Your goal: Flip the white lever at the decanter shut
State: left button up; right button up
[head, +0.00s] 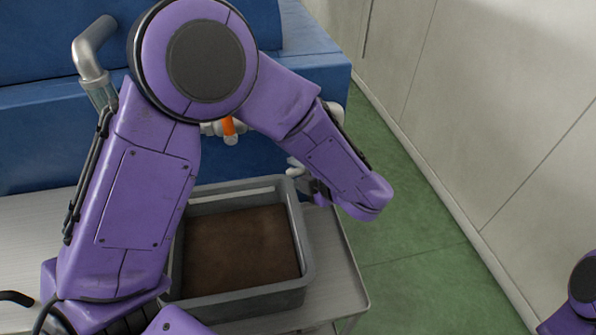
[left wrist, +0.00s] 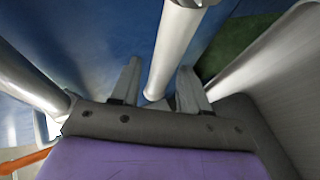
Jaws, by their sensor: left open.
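The decanter is the blue machine (head: 60,140) at the back left of the head view. My left gripper (head: 293,168) is at its front, beyond the tray's far right corner, and partly hidden by my forearm. In the left wrist view my left gripper (left wrist: 157,82) is open. A pale round bar (left wrist: 172,50) runs between its two fingers, with no clear grip on it. I cannot tell whether this bar is the white lever or a pipe. No white lever shows clearly in the head view. My right gripper is out of view.
An orange lever (head: 228,127) sits on the machine's front; an orange part (left wrist: 27,160) shows in the wrist view. A grey tray (head: 308,255) of brown material stands on a metal table (head: 340,280). Green floor and a pale wall (head: 500,110) lie right.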

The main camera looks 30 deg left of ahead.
pick_arm(q)
jog(key=b+v, duration=0.1)
jog(key=v, duration=0.9)
jog(key=shift+d, duration=0.25)
jog(key=shift+s+r, duration=0.1)
